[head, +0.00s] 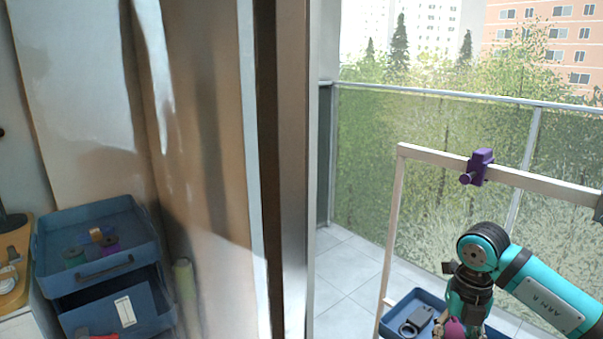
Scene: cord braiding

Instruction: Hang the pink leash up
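My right arm comes in from the right, and its gripper (460,328) points down at the bottom edge of the picture. A small dark pink piece (455,328) shows at the gripper; it may be part of the pink leash, but most of it is cut off or hidden. I cannot tell whether the fingers are closed on it. A purple clamp with a peg (478,167) sits on the top bar of a pale wooden frame (422,154), above the gripper. My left gripper is not in view.
A blue tray (392,322) with a grey metal part (416,321) lies low beside the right gripper. A blue tiered organizer (100,217) with spools stands at left. A door-frame post (292,170) divides the view. A glass railing (365,150) runs behind the frame.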

